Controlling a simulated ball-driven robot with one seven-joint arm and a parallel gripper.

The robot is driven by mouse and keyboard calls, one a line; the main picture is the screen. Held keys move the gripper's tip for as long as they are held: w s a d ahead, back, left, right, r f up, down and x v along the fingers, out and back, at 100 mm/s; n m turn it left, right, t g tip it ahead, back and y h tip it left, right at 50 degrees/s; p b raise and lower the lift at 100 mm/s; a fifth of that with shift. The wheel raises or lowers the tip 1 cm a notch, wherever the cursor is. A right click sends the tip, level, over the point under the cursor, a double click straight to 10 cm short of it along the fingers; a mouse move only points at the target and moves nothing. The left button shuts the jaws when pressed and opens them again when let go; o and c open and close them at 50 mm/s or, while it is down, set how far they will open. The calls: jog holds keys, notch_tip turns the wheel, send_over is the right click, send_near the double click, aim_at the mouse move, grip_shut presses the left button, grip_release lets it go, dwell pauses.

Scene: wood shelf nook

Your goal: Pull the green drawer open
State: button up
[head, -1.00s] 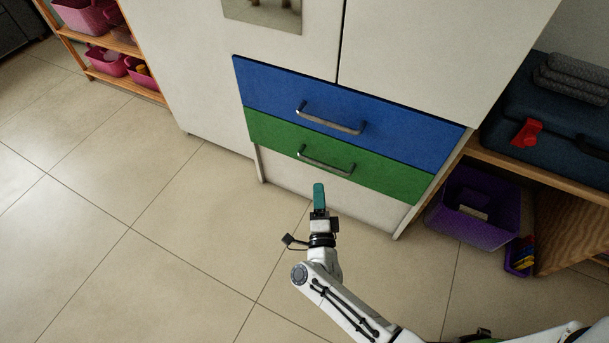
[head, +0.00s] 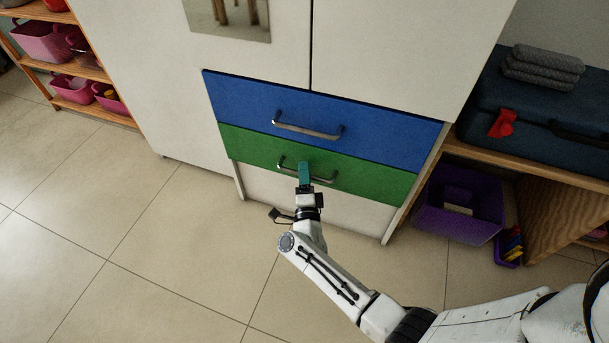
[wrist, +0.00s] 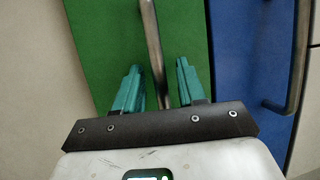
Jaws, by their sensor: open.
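The green drawer (head: 375,182) sits shut below the blue drawer (head: 385,135) in a white cabinet. Its metal bar handle (head: 323,179) runs across its front. My gripper (head: 304,166) is at this handle, partly covering it in the head view. In the wrist view my gripper (wrist: 158,80) is open, with one teal finger on each side of the handle (wrist: 153,45). The handle lies between the fingers, nearer the right one. I cannot tell how deep it sits between them.
The blue drawer's handle (head: 308,131) is just above. To the right, a wooden shelf holds a dark blue case (head: 545,100), with a purple bin (head: 455,225) below. A shelf with pink bins (head: 45,42) stands at the left. The tiled floor in front is clear.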

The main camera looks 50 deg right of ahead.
jog(key=shift+d, duration=0.1)
jog(key=shift+c, duration=0.3)
grip_shut()
dwell(0.4)
